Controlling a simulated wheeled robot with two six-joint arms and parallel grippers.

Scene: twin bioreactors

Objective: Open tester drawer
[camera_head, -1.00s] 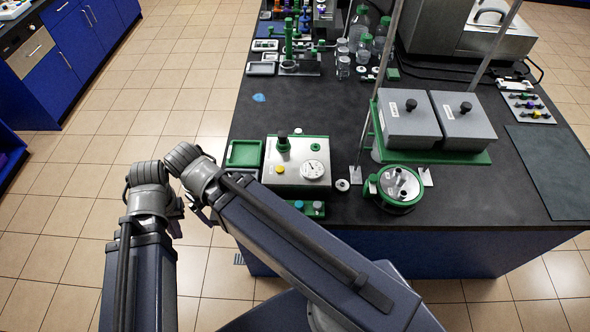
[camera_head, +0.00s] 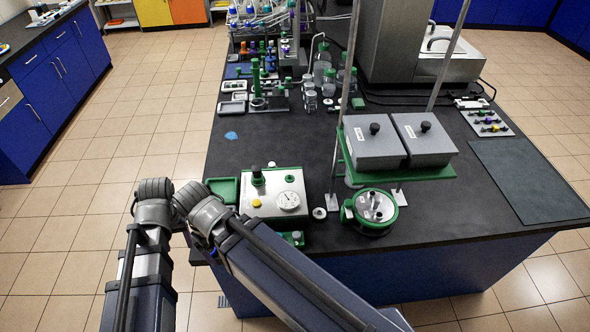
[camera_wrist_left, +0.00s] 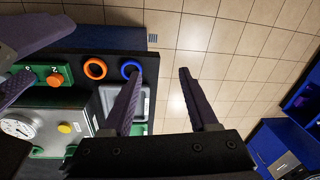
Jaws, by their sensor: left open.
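The tester is a grey box (camera_head: 272,200) with a green rim, a round gauge and a yellow button, near the front left edge of the bench. Its gauge and button also show at the left of the left wrist view (camera_wrist_left: 48,140). No drawer can be clearly made out on it.
A green tray (camera_head: 222,187) lies left of the tester. A round green-rimmed vessel (camera_head: 375,207) and two grey lidded boxes (camera_head: 373,143) stand to its right. Glassware is farther back. Orange (camera_wrist_left: 95,68) and blue (camera_wrist_left: 130,67) rings lie near the bench edge. The floor to the left is clear.

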